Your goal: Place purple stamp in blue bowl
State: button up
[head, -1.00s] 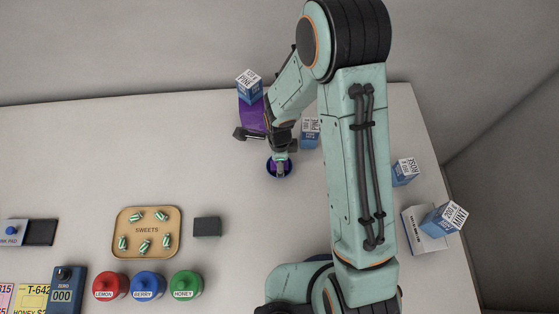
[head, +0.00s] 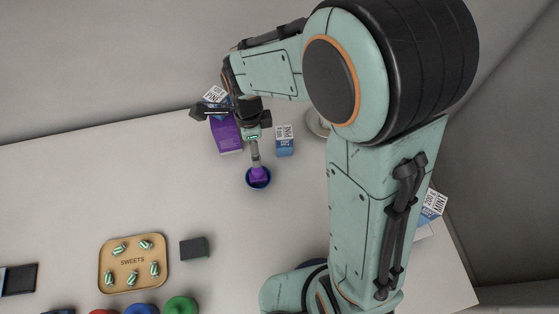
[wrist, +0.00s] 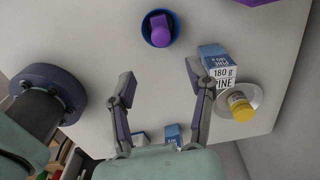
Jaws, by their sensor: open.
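The blue bowl (head: 249,184) stands on the white counter in the head view, and it also shows at the top of the wrist view (wrist: 147,37). The purple stamp (wrist: 160,27) is inside the bowl, and it shows there in the head view too (head: 258,175). My gripper (wrist: 160,73) is open, with its fingers apart and nothing between them. It is apart from the stamp in the wrist view. In the head view my gripper (head: 254,154) hangs over the back side of the bowl.
A purple box (head: 227,137) with a blue-and-white box on it stands behind the bowl. A blue box (head: 285,146) stands to the right, near a round metal dish (head: 316,124). A sweets tray (head: 133,282) and a dark block (head: 193,249) lie at front left. The counter between is clear.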

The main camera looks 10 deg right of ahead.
jog(key=s+d+r+n, duration=0.3)
jog(key=s+r+n, duration=0.1)
jog(key=s+n, duration=0.4)
jog(key=s+d+r+n, duration=0.3)
jog(key=s+r+n, duration=0.2)
jog(key=s+n, duration=0.4)
jog(key=shift+s+d+r+n+y, duration=0.2)
jog(key=shift+n+y, duration=0.2)
jog(key=shift+n, duration=0.7)
